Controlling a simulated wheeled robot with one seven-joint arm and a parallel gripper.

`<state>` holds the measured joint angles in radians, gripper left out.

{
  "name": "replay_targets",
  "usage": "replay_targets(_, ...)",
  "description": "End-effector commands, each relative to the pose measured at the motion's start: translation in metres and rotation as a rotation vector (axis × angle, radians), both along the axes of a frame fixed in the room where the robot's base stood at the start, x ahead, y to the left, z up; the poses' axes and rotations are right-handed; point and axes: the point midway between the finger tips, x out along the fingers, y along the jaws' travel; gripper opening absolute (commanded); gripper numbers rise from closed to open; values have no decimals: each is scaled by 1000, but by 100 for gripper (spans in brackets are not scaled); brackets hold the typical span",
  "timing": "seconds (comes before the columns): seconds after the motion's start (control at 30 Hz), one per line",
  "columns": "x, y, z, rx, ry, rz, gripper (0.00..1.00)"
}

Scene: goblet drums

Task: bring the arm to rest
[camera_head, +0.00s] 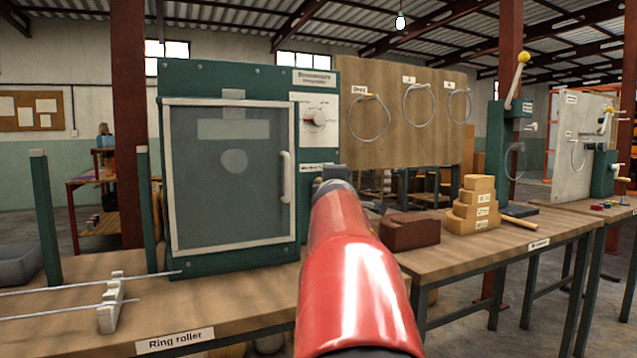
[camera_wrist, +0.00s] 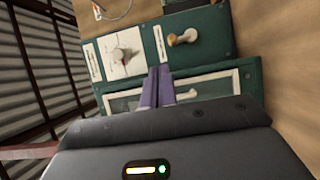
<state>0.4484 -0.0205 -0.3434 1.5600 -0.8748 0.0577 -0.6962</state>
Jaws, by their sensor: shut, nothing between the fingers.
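My gripper (camera_wrist: 158,87) is in the wrist view, its two purple fingers together and nothing between them. The fingers point toward the front of a green cabinet (camera_wrist: 215,50), near its dial (camera_wrist: 123,54) and above its framed door. I cannot tell how far the tips are from it. In the head view my red arm reaches forward from the bottom middle, toward the right side of the green cabinet (camera_head: 318,75). The arm hides my fingers there. The cabinet's glazed door (camera_head: 232,190) looks shut, with a pale handle (camera_head: 285,177) on its right.
A brown block (camera_head: 410,232) and stacked tan blocks (camera_head: 474,210) stand on the bench right of my arm. A mallet (camera_head: 518,218) lies beside them. A wooden board (camera_head: 400,135) with hanging rings stands behind. Metal rods on a white stand (camera_head: 110,303) are at left.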

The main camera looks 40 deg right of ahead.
Motion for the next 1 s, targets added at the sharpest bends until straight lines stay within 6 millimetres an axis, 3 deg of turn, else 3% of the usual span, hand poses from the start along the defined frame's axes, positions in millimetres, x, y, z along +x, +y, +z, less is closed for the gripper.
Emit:
replay_targets(0.33,-6,-1,-1,3,-1,1,0)
replay_targets(0.47,-6,20,-13,97,-39,14,0)
replay_targets(0.57,-7,62,-41,288,-95,36,0)
replay_targets(0.77,-26,183,-128,780,-136,55,0)
replay_targets(0.87,-47,243,-172,992,-104,41,0)
replay_targets(1.0,-89,321,-232,1245,-17,-12,0)
